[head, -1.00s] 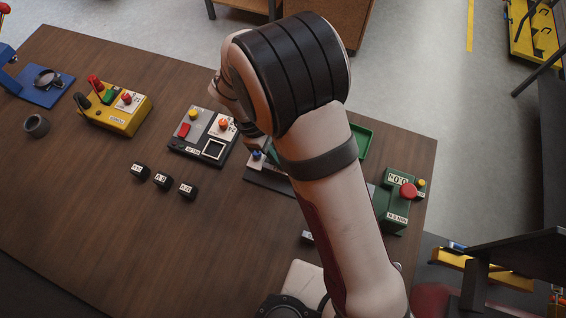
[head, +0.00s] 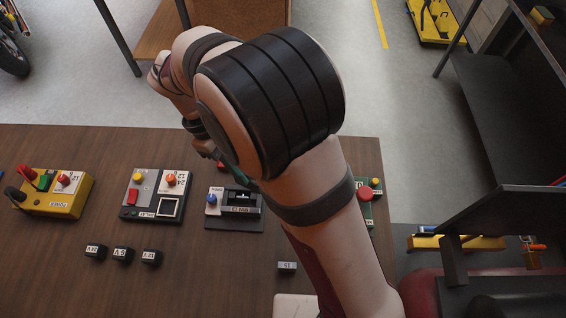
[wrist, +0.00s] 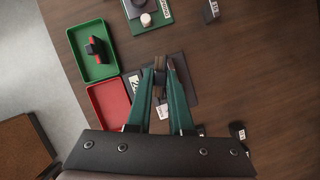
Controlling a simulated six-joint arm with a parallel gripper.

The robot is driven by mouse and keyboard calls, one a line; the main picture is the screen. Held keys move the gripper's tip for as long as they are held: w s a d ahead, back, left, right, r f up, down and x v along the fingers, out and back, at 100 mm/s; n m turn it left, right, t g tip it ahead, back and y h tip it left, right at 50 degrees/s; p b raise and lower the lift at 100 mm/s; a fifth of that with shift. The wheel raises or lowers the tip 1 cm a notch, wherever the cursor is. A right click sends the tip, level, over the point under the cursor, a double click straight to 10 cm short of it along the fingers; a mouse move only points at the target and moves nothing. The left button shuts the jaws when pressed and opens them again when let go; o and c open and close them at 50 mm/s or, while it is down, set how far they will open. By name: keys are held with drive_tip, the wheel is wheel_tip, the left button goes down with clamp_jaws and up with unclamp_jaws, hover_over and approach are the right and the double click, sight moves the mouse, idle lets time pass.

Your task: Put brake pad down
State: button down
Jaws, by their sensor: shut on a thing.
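In the wrist view my gripper (wrist: 160,70) has its two green fingers close together, shut on a small grey-brown piece, the brake pad (wrist: 160,62), which is mostly hidden between the tips. They are over a dark station (wrist: 188,82); I cannot tell whether the pad touches it. In the head view this station (head: 236,221) has a blue knob and a slotted block, and my arm hides most of the gripper. Left of the fingers are a green tray (wrist: 84,69) holding a black-and-red piece (wrist: 95,47), and a red tray (wrist: 118,113).
A grey station (head: 139,209) and a yellow box (head: 73,207) stand left of the slotted station. Several small labelled black blocks (head: 122,255) lie in front. A green box with a red button (head: 368,196) is at right, partly behind my arm. The front left table is clear.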

drive_tip(key=w+d+r+m+t+y, duration=0.1)
drive_tip(key=w+d+m+y, duration=0.4)
drive_tip(key=d+m, duration=0.85)
drive_tip(key=w+d+m+t+y, duration=0.1)
drive_tip(key=w+d+m+y, duration=0.45)
drive_tip(key=m, duration=1.25)
drive_tip(key=shift+h, duration=0.95)
drive_tip(key=shift+w+a+f, duration=0.75)
drive_tip(key=shift+a+f, duration=0.65)
drive_tip(key=shift+f, duration=0.4)
drive_tip(key=shift+w+a+f, duration=0.75)
drive_tip(key=shift+a+f, duration=0.65)
drive_tip(key=shift+f, duration=0.4)
drive_tip(key=shift+w+a+f, duration=0.75)
drive_tip(key=shift+a+f, duration=0.65)
drive_tip(key=shift+f, duration=0.4)
drive_tip(key=shift+f, duration=0.1)
drive_tip(key=c, duration=0.8)
unclamp_jaws()
